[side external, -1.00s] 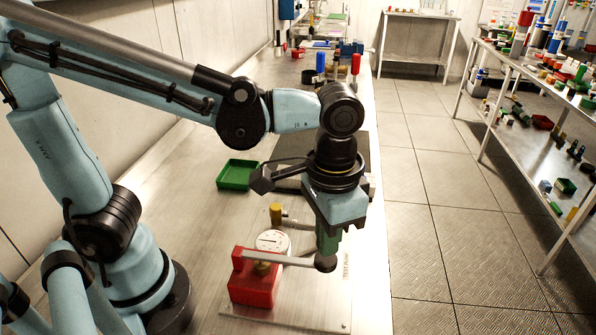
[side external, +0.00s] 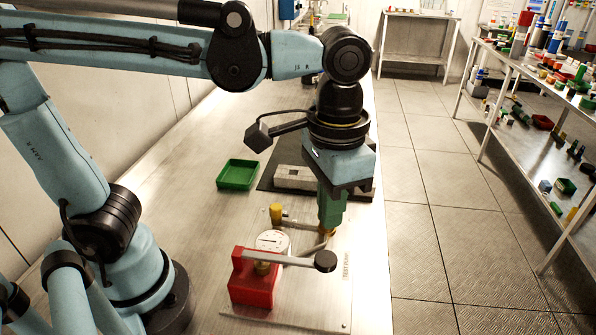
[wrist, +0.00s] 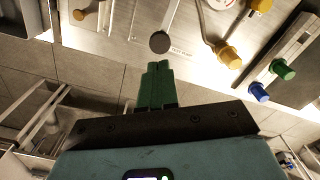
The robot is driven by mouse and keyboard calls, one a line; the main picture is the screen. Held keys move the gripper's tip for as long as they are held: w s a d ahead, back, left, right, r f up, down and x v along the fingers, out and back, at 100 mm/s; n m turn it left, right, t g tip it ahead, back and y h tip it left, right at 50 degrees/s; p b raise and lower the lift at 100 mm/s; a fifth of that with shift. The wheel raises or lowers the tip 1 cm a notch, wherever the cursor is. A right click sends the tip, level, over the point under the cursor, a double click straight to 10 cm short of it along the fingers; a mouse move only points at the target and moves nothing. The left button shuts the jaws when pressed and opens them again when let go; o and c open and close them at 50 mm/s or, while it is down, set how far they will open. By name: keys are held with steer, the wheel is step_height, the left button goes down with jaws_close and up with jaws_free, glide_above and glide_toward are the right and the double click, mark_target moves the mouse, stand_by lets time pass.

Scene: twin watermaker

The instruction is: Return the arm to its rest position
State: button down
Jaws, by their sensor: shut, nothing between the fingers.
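My gripper (side external: 329,224) hangs from the blue arm above the right side of the steel bench, pointing down. Its green fingers are together with nothing between them; they also show shut in the wrist view (wrist: 158,68). Below and in front of it is the test pump, a red block (side external: 254,279) with a grey lever (side external: 285,259) ending in a black knob (side external: 325,262). The fingers are apart from the knob, which also shows just beyond them in the wrist view (wrist: 160,42).
A round white gauge (side external: 272,241) and a yellow knob (side external: 276,211) stand behind the red block. A green tray (side external: 238,174) and a grey block on a dark mat (side external: 262,180) lie farther back. Shelves (side external: 545,130) with many parts stand right, across a clear floor.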

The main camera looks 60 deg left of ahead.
steer(key=shift+r, duration=0.1)
steer(key=w+a+f+n+t, duration=0.1)
steer(key=a+f+t, duration=0.1)
steer(key=a, duration=0.5)
steer(key=w+a+f+n+t, duration=0.2)
steer(key=a+t, duration=0.3)
steer(key=a, duration=0.3)
steer(key=shift+f, duration=0.3)
steer(key=c, duration=1.8)
jaws_free()
